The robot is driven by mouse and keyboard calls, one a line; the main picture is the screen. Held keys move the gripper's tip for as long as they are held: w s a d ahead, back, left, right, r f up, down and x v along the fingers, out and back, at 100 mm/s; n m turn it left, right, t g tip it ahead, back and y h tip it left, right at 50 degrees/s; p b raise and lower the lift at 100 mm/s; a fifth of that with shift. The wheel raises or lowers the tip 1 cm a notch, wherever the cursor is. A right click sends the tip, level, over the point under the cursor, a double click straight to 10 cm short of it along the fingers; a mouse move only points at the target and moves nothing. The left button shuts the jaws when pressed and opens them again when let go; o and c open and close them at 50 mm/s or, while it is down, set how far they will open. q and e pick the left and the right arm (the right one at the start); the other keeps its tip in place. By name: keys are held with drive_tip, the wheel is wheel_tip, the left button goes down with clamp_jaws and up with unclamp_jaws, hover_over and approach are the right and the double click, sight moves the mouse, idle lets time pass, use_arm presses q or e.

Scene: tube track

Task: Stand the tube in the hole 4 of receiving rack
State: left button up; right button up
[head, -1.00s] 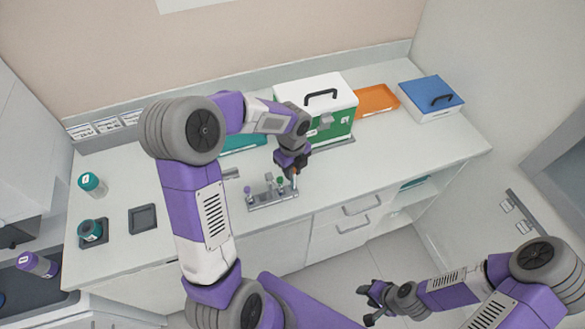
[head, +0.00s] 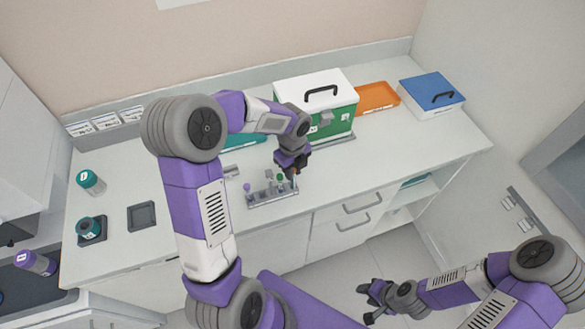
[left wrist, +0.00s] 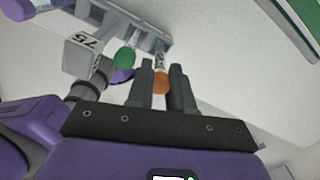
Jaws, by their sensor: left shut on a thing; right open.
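My left gripper (head: 292,174) is over the right end of a grey rack (head: 262,201) near the counter's front edge. In the left wrist view my left gripper (left wrist: 161,88) is shut on an orange-capped tube (left wrist: 160,84), its cap between the fingers. The tube's far end reaches the rack (left wrist: 150,40); I cannot tell how deep it sits. A green-capped tube (left wrist: 125,57) and a purple-capped tube (left wrist: 121,75) stand in the rack beside it. My right gripper (head: 372,301) is open and empty, low at the right, away from the counter.
Behind stand a green-and-white box (head: 339,115), an orange tray (head: 377,98) and a blue-lidded box (head: 430,94). Teal-capped jars (head: 90,181) are at the left. The counter's middle right is clear.

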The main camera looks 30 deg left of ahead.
use_arm(q)
drive_tip(key=o, duration=0.9)
wheel_tip(320, 180, up, 8)
drive_tip(key=shift+f+p, duration=0.25)
drive_tip(key=shift+p, duration=0.2)
idle(0.8)
